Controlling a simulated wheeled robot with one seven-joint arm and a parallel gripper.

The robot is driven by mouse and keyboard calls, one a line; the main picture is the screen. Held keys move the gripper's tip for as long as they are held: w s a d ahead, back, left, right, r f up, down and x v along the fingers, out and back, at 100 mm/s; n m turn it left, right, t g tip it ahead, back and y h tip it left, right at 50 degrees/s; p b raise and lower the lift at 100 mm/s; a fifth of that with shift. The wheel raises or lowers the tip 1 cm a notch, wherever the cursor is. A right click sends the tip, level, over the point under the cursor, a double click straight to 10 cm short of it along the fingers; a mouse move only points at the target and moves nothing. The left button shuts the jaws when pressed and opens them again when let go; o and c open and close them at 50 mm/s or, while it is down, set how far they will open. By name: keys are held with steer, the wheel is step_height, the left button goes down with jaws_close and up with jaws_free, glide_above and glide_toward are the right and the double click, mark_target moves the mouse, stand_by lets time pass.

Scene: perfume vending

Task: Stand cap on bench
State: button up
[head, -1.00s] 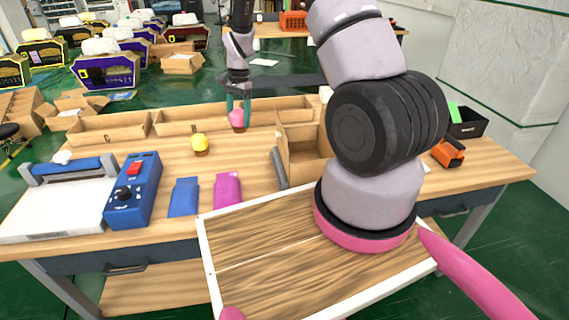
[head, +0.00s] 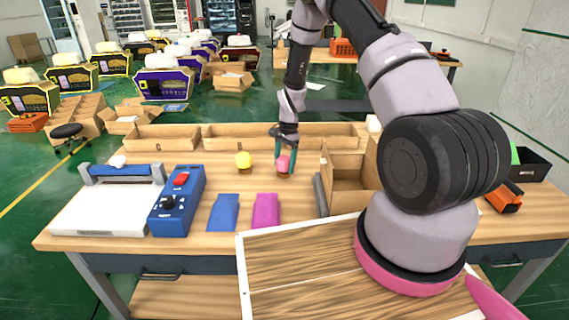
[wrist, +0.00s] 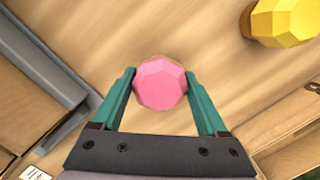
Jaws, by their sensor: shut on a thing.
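A faceted pink cap (head: 283,163) is held between the teal fingers of my gripper (head: 286,158), low over the middle of the bench (head: 200,180). In the wrist view, the pink cap (wrist: 160,82) sits between the two fingertips of my gripper (wrist: 160,80), its faceted top towards the camera. Its underside is hidden there, and I cannot tell whether it touches the bench. A yellow faceted piece (head: 243,161) stands on the bench to the left, apart from the pink cap; it also shows in the wrist view (wrist: 284,20).
Long wooden trays (head: 228,131) line the back of the bench. An open cardboard box (head: 350,185) stands close on the right, with a grey bar beside it. Blue (head: 224,212) and magenta (head: 266,210) pouches and a blue sealing machine (head: 176,200) lie in front and left.

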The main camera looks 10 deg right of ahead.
steer(key=o, duration=1.3)
steer(key=shift+f, duration=0.15)
steer(key=s+d+r+n+t, duration=0.1)
steer(key=s+r, duration=0.2)
steer(key=r, duration=0.9)
steer(key=s+d+r+n+t, duration=0.1)
steer(key=s+r, duration=0.1)
steer(key=r, duration=1)
steer(key=s+d+r+n+t, duration=0.1)
steer(key=s+d+r+t, duration=0.15)
steer(key=r, duration=1.05)
steer(key=shift+s+d+r+n+t+y, duration=0.15)
steer(key=shift+s+r+n+t, duration=0.5)
steer(key=shift+s+r, duration=2)
steer(key=shift+s+d+r+n+t+y, duration=0.2)
steer(key=shift+s+r+n+t, duration=0.5)
steer(key=shift+s, duration=3.75)
steer(key=shift+s+d+r+n+t+h, duration=0.1)
steer(key=shift+s+d+r+n+t, duration=0.35)
steer(key=shift+s+r, duration=2.25)
steer(key=shift+s+a+f, duration=0.2)
steer(key=shift+s+f, duration=0.6)
steer(key=shift+f, duration=0.05)
